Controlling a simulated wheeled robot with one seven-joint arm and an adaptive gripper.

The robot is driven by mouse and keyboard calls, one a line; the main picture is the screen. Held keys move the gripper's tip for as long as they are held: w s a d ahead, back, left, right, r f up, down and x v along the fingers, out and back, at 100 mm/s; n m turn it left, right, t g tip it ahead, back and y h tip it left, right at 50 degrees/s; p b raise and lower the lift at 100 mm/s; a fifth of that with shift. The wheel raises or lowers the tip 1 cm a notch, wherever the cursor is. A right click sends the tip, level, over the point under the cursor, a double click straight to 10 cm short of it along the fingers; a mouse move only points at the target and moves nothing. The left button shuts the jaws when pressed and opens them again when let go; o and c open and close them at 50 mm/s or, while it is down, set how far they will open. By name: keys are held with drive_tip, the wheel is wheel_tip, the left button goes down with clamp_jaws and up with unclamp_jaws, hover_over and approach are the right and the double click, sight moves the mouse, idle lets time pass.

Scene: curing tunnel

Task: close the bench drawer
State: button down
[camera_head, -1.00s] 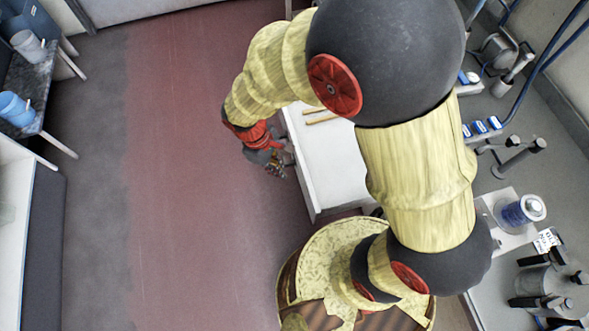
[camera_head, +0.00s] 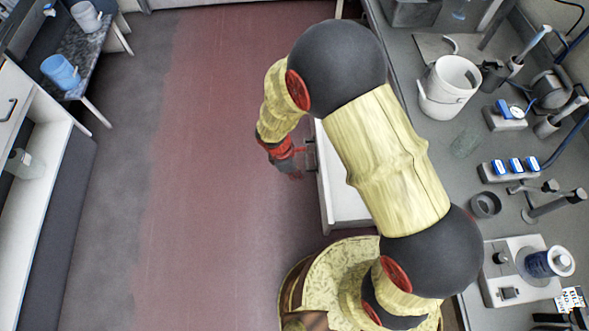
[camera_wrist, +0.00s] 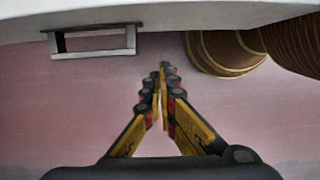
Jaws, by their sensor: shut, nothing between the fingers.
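The bench drawer (camera_head: 343,207) is white and stands pulled out from the bench's left side in the head view, partly hidden under my arm. Its front faces left and carries a dark bar handle (camera_head: 311,156). In the wrist view the drawer front (camera_wrist: 205,18) runs across the top, with the grey handle (camera_wrist: 95,41) at upper left. My gripper (camera_wrist: 162,72) is shut and empty, its fingertips below the front and right of the handle in that view. In the head view my gripper (camera_head: 294,173) is just left of the drawer front. I cannot tell whether it touches.
The grey bench top (camera_head: 440,130) holds a white bucket (camera_head: 448,86), a spool device (camera_head: 550,262) and several fixtures. The red floor strip (camera_head: 220,150) left of the drawer is clear. A white cabinet (camera_head: 45,180) and a small table (camera_head: 82,48) stand at far left.

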drive_tip(key=d+f+b, duration=0.1)
drive_tip(key=d+f, duration=0.2)
drive_tip(key=d, duration=0.2)
drive_tip(key=shift+f, duration=0.25)
drive_tip(key=d+p, duration=0.3)
drive_tip(key=d, duration=3)
drive_tip(key=shift+p, duration=0.3)
drive_tip(key=shift+a, duration=0.1)
